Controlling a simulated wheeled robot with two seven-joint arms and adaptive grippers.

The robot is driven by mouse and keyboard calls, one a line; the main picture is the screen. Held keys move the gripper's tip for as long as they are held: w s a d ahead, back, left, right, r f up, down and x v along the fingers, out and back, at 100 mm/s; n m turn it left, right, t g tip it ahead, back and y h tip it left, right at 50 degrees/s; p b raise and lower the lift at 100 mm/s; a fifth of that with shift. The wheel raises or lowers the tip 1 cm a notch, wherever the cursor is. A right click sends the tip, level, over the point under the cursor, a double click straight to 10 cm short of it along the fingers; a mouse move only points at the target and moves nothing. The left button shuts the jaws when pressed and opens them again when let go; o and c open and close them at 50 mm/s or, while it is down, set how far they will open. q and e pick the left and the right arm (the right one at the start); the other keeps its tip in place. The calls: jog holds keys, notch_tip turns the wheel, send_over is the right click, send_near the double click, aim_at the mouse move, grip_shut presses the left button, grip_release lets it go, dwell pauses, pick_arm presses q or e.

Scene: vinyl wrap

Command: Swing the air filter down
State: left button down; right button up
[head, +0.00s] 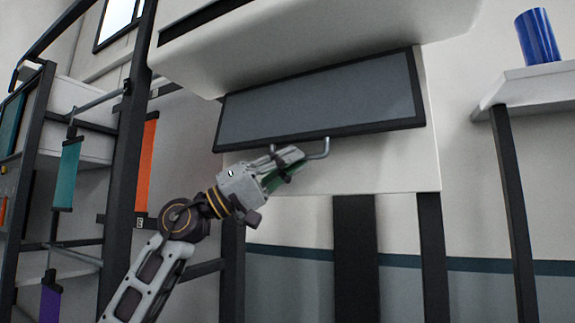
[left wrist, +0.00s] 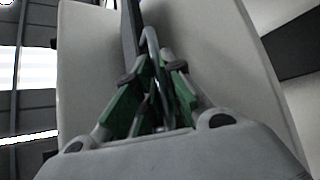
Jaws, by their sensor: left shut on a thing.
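The air filter (head: 315,100) is a grey rectangular panel with a black frame, set under the white overhanging housing in the head view. A thin grey U-shaped handle (head: 327,147) hangs from its lower edge. My left gripper (head: 290,160) is at the left part of this handle, its fingers shut on it. In the left wrist view, the green-padded fingers of my left gripper (left wrist: 152,75) close around the curved grey handle (left wrist: 150,42). The dark frame edge runs up beyond it. The fingers hide part of the handle. My right gripper does not show.
The white housing (head: 270,35) overhangs the filter. On the right, a shelf (head: 530,85) holds a blue cylinder (head: 537,37). On the left stands a dark rack (head: 125,140) with hanging teal (head: 67,172) and orange (head: 146,165) strips. Dark posts stand below the filter.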

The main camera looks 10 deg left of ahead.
pick_arm(q)
jog(key=shift+w+d+f, duration=0.15)
jog(key=shift+w+d, duration=0.05)
jog(key=shift+w, duration=0.3)
jog(key=shift+w+d+f, duration=0.15)
jog(key=shift+w+d, duration=0.05)
jog(key=shift+w, duration=0.4)
jog(key=c, duration=1.5)
grip_release()
jog(key=shift+a, duration=0.15)
jog(key=v, duration=1.1)
jog(key=shift+a+f, duration=0.25)
jog(key=shift+a, duration=0.05)
